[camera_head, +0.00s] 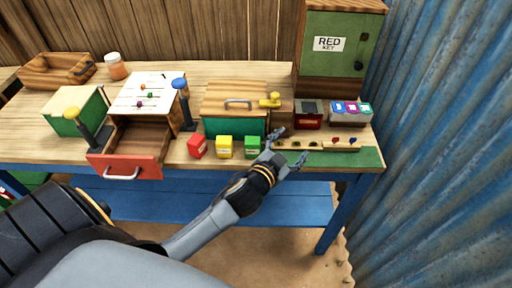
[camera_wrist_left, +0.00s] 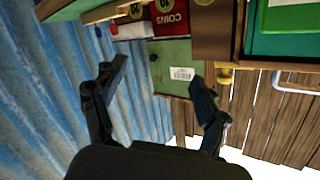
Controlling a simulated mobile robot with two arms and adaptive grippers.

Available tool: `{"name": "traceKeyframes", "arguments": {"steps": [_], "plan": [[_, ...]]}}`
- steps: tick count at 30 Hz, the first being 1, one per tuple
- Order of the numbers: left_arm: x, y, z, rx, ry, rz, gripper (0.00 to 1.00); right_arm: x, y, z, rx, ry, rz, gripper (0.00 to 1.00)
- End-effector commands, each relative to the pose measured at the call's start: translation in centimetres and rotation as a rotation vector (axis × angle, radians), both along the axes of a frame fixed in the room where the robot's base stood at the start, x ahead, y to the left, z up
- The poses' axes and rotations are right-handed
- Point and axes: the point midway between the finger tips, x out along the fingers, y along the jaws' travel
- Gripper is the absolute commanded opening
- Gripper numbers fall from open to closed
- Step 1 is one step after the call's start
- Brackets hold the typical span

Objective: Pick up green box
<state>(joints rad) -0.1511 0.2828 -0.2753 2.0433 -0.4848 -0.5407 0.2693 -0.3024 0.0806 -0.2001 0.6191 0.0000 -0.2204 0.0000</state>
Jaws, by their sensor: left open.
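The small green box (camera_head: 252,147) stands on the table's front part, at the right end of a row with a yellow box (camera_head: 224,147) and a red box (camera_head: 198,147). My left gripper (camera_head: 288,147) is open and empty, just right of the green box and apart from it. Its two spread fingers also show in the left wrist view (camera_wrist_left: 158,82), with nothing between them. My right gripper is not in view.
A green-fronted chest (camera_head: 234,128) stands behind the boxes. An open red drawer (camera_head: 125,166) juts out at left. A slotted wooden strip (camera_head: 328,145) and a dark red coin box (camera_head: 309,115) are at right, below a green locker (camera_head: 334,52). Corrugated metal wall bounds the right.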

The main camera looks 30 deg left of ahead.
Motion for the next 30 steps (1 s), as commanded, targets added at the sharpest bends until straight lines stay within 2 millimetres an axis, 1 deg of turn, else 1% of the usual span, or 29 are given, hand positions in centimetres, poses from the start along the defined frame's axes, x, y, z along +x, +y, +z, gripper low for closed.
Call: {"name": "traceKeyframes", "arguments": {"steps": [1, 2, 3, 4, 5, 6, 8, 9, 11, 12, 14, 15, 16, 18, 20, 23, 24, 26, 27, 29, 30], "plan": [[1.3, -0.8, 2.5, 0.028, -0.095, -0.048, 0.74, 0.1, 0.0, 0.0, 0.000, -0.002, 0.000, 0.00], [1.9, -1.5, 4.0, 0.045, -0.153, -0.082, 0.74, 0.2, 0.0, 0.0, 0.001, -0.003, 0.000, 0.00], [2.6, -2.6, 6.2, 0.073, -0.234, -0.135, 0.74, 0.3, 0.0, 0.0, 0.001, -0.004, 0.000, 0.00], [3.1, -3.5, 7.8, 0.097, -0.299, -0.180, 0.74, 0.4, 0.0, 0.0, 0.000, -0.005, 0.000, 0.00], [3.4, -4.5, 9.4, 0.122, -0.362, -0.232, 0.74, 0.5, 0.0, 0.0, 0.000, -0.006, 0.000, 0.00], [3.5, -6.0, 11.4, 0.159, -0.444, -0.306, 0.74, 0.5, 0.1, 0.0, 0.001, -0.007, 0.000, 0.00], [3.4, -8.4, 13.9, 0.224, -0.556, -0.430, 0.74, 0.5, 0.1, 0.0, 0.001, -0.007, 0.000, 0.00], [3.1, -10.0, 15.2, 0.270, -0.620, -0.516, 0.74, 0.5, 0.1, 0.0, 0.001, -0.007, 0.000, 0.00], [2.3, -12.2, 16.5, 0.347, -0.700, -0.653, 0.74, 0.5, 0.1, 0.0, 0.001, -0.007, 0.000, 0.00], [1.8, -13.5, 16.9, 0.403, -0.738, -0.748, 0.74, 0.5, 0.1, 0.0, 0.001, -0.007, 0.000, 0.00], [0.9, -15.1, 16.8, 0.493, -0.777, -0.891, 0.74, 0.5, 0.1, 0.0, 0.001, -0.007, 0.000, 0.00], [0.3, -16.0, 16.4, 0.557, -0.788, -0.990, 0.74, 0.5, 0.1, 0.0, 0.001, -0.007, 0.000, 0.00], [-0.1, -16.4, 15.9, 0.607, -0.788, -1.061, 0.74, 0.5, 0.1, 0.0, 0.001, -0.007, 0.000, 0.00], [-0.8, -16.7, 14.3, 0.730, -0.760, -1.225, 0.74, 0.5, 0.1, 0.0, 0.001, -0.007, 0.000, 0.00], [-1.1, -16.1, 12.6, 0.837, -0.701, -1.358, 0.74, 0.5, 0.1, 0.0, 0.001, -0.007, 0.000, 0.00], [-1.0, -13.4, 9.7, 1.021, -0.538, -1.552, 0.74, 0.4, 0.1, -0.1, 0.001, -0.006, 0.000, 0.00], [-0.8, -11.7, 8.7, 1.092, -0.448, -1.616, 0.74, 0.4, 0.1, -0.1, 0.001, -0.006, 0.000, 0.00], [-0.4, -8.5, 7.4, 1.195, -0.291, -1.695, 0.74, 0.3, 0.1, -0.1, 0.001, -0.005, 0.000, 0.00], [-0.1, -6.2, 6.9, 1.254, -0.174, -1.735, 0.74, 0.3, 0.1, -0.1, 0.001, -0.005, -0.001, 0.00], [0.3, -2.3, 6.5, 1.332, 0.014, -1.771, 0.74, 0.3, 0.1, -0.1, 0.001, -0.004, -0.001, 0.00], [0.5, 0.2, 6.5, 1.373, 0.137, -1.782, 0.74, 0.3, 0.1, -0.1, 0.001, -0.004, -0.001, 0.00]]}}
